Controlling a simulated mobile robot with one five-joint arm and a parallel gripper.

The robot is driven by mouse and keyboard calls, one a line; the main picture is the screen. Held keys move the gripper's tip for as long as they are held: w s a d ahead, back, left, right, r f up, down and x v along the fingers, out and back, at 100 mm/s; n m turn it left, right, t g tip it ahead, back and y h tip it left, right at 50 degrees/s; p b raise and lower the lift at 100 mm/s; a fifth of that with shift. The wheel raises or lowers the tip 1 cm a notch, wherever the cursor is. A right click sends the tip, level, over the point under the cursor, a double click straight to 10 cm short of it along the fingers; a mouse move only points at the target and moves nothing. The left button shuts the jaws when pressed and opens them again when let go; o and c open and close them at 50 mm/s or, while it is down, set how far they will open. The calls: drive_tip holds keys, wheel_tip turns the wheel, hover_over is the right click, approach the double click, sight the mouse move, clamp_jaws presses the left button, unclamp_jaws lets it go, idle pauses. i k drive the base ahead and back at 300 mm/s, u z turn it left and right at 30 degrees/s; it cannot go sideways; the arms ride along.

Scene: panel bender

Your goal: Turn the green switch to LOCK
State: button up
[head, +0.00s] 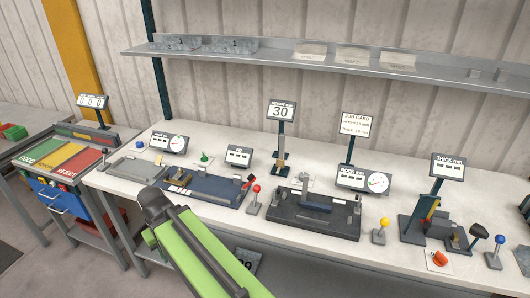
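A small green part (205,156), which looks like the green switch, stands on the white bench top at the back left. It is between a round-dial gauge and a small display. Its label and which way it points are too small to read. My green arm (205,262) with a dark joint reaches up from the bottom edge, in front of the bench. My gripper's fingers do not show.
The bench (115,183) carries grey and blue fixtures, a red-knobbed lever (256,189), a yellow-knobbed lever (382,225), a blue-knobbed lever (497,241) and a red switch (439,258). A metal shelf (270,60) hangs behind. Sorting trays (80,158) stand left.

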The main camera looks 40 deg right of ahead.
sight(204, 158)
drive_tip(key=z, duration=0.8)
drive_tip(key=k, duration=1.3)
drive_tip(key=z, duration=0.05)
drive_tip(key=i, duration=0.9)
drive_tip(key=u, duration=0.45)
drive_tip(key=i, duration=0.85)
drive_tip(key=u, duration=0.4)
